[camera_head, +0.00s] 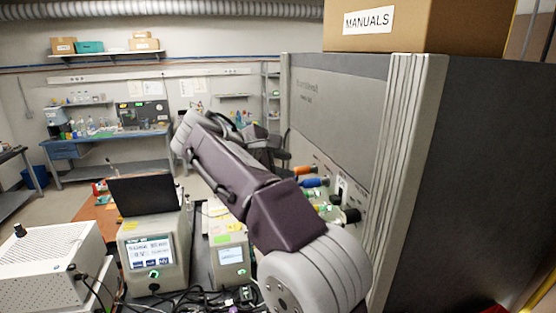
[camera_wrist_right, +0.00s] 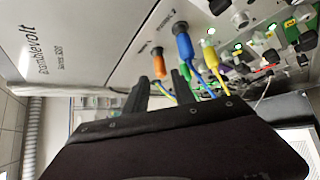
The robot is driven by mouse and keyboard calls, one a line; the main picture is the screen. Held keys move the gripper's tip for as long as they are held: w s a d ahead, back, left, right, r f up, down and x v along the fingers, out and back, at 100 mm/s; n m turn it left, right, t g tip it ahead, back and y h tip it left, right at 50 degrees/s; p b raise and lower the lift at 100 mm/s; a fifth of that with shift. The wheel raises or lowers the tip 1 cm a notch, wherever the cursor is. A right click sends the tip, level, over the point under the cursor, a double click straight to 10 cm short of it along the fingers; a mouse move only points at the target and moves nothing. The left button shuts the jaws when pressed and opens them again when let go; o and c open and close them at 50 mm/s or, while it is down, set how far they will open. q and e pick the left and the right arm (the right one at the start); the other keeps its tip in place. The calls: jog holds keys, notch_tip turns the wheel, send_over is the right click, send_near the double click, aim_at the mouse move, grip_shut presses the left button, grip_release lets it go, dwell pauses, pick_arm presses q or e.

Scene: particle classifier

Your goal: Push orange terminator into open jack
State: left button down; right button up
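The orange terminator (camera_wrist_right: 159,66) is on the grey panel; a cable runs from it. It also shows in the head view (camera_head: 305,170), at the top of a row of coloured connectors. In the wrist view my right gripper (camera_wrist_right: 160,80) has two dark fingers spread apart, with the orange terminator showing between their tips. I cannot tell whether they touch it. How deep the terminator sits in its jack cannot be told. The open jack cannot be made out clearly. My left gripper is not in view.
A blue connector (camera_wrist_right: 184,46) sits close beside the orange one, with yellow, green and black connectors further right. The tall grey cabinet (camera_head: 340,110) carries a box labelled MANUALS (camera_head: 420,25). Bench instruments (camera_head: 155,255) and loose cables lie below my right arm.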

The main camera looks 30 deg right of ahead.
aim_at(298, 170)
jog(key=p+x, duration=0.1)
jog(key=x, duration=0.5)
jog(key=shift+d+r, duration=0.1)
jog(key=shift+d+f, duration=0.2)
jog(key=shift+a, duration=0.1)
grip_shut()
jog(key=shift+w+a, duration=0.15)
jog(key=shift+a, duration=0.1)
